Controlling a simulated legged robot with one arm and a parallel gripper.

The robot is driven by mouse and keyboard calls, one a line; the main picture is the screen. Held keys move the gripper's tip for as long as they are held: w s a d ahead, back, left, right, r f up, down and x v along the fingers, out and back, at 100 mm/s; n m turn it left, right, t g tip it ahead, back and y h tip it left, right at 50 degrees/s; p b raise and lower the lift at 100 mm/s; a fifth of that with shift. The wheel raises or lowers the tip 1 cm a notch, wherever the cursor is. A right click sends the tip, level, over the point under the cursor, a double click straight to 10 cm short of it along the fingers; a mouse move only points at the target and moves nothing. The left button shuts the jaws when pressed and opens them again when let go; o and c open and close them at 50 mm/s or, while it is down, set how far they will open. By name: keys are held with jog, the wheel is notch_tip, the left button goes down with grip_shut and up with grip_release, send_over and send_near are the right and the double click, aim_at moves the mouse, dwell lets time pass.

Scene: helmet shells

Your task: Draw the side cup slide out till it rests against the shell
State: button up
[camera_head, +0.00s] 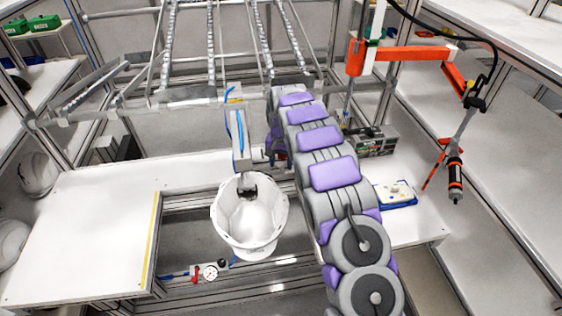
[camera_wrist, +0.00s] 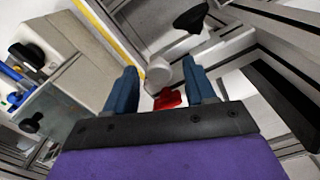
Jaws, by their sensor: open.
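The white helmet shell (camera_head: 250,222) sits open side up in the middle of the head view, below a grey upright fixture (camera_head: 239,158) with blue tubing. A small dark clamp-like part shows at the shell's back rim. My gripper (camera_wrist: 160,68) is open in the wrist view, with two blue fingers apart. A red part (camera_wrist: 170,97) and a pale rounded part (camera_wrist: 158,70) show between and beyond the fingers; contact cannot be told. I cannot tell for sure which part is the side cup slide. In the head view my arm hides the gripper.
A white table (camera_head: 80,235) with a yellow edge strip is at left. An orange arm with a hanging screwdriver (camera_head: 455,180) and a blue tray (camera_head: 396,195) are at right. Metal rails run overhead.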

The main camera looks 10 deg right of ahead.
grip_shut()
dwell(0.4)
